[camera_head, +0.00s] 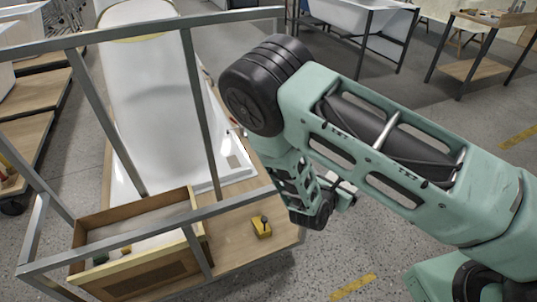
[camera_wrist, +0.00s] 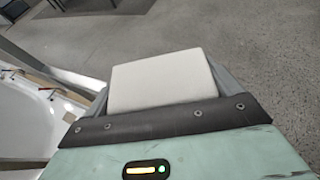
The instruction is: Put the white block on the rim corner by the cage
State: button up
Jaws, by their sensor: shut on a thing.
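The white block (camera_wrist: 160,80) is between the fingers of my gripper in the wrist view, and the gripper is shut on it. In the head view my gripper (camera_head: 344,195) hangs over open floor, right of the white bathtub shell (camera_head: 150,100); I cannot make out the block there. The tub's near right rim corner (camera_head: 248,172) is left of my gripper, beside the wooden deck. The grey metal cage (camera_head: 203,105) of bars stands around the tub. The tub also shows at the left of the wrist view (camera_wrist: 22,120).
A wooden box (camera_head: 150,272) stands at the tub's near end. A small yellow object (camera_head: 261,228) with a dark knob is on the wooden deck (camera_head: 232,245). Another tub on a dark stand (camera_head: 365,20) and a wooden table (camera_head: 480,65) are behind. The floor at right is open.

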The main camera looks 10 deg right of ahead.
aim_at(233, 162)
jog(key=i+l+z, duration=0.3)
jog(key=l+z, duration=0.15)
jog(key=l, duration=0.2)
jog(key=i+l+z, duration=0.95)
jog(key=i+u, duration=0.15)
jog(key=i, duration=0.35)
jog(key=i+l+u, duration=0.15)
jog(key=i, duration=0.3)
jog(key=i+l+u, duration=0.2)
jog(key=i, duration=0.3)
jog(key=i+j+u, duration=0.15)
jog(key=i+u, duration=0.65)
jog(key=i+l+u, duration=0.1)
jog(key=i+u, duration=0.35)
jog(key=i+l+u, duration=0.25)
jog(key=i+u, duration=0.15)
jog(key=i+j+u, duration=0.1)
jog(key=u, duration=0.35)
jog(key=i+u, duration=0.45)
jog(key=i+l+u, duration=0.1)
jog(key=u, duration=0.35)
jog(key=i+l+u, duration=0.1)
jog(key=i+u, duration=0.15)
jog(key=u, duration=0.2)
jog(key=i+l+u, duration=0.2)
jog(key=i+u, duration=0.25)
jog(key=k, duration=0.1)
